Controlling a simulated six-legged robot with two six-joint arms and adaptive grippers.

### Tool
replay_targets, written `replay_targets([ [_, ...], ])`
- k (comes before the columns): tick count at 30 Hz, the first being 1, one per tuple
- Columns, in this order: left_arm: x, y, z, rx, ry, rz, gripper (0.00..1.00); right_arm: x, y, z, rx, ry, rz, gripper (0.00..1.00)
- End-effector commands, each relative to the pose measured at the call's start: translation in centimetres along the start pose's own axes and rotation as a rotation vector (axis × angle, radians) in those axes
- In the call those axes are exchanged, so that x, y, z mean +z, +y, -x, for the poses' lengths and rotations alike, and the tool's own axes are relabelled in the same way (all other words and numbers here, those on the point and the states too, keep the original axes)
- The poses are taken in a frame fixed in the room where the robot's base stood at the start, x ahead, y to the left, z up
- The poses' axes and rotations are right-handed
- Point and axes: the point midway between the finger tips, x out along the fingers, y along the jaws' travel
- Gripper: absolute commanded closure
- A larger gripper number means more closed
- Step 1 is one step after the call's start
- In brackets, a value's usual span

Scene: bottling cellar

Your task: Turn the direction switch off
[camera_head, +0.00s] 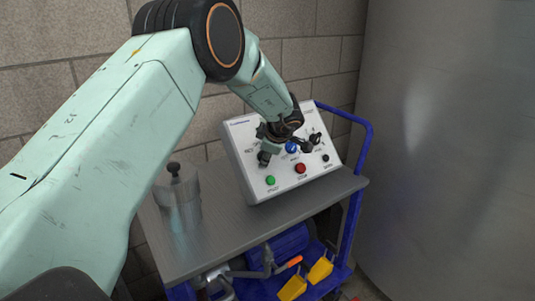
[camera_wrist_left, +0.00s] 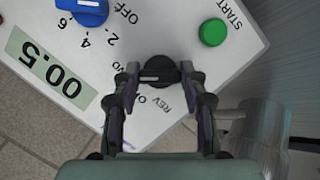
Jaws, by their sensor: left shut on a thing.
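The direction switch (camera_wrist_left: 158,76) is a black round knob with a short white mark on the white control panel (camera_wrist_left: 175,35). The mark lies on the knob's left part in the wrist view. A REV label and other lettering, partly hidden by a finger, sit beside it. My left gripper (camera_wrist_left: 160,84) is shut on this knob, a finger on each side. In the head view the switch (camera_head: 264,157) shows as a dark knob at the panel's left, under my left gripper (camera_head: 267,145). My right gripper is out of view.
The panel carries a blue dial (camera_wrist_left: 82,10), a readout (camera_wrist_left: 47,68), a green START button (camera_wrist_left: 213,32), a red button (camera_head: 300,168) and another black knob (camera_head: 314,138). It stands on a grey cart top (camera_head: 225,235). A metal canister (camera_head: 178,200) stands left; a large tank (camera_head: 440,130) is right.

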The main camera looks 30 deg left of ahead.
Motion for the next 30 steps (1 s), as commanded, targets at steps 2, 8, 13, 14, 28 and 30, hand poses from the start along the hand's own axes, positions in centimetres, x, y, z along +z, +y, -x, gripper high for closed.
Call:
replay_targets([
  [2, -0.1, 0.0, 0.1, 0.002, 0.003, 0.010, 0.88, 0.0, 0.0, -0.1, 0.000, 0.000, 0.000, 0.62],
  [8, -0.1, 0.0, 0.0, 0.023, 0.004, 0.080, 0.88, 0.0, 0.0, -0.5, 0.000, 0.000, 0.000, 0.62],
  [13, -0.1, -0.1, 0.0, 0.057, 0.003, 0.198, 0.88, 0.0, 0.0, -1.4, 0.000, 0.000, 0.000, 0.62],
  [14, -0.1, -0.1, -0.1, 0.064, 0.003, 0.221, 0.88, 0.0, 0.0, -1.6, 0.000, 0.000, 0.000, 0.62],
  [28, 0.0, -0.3, -0.1, 0.166, 0.004, 0.581, 0.88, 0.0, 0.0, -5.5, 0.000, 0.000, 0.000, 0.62],
  [30, 0.0, -0.3, -0.1, 0.177, 0.004, 0.622, 0.88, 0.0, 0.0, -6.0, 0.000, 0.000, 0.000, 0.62],
])
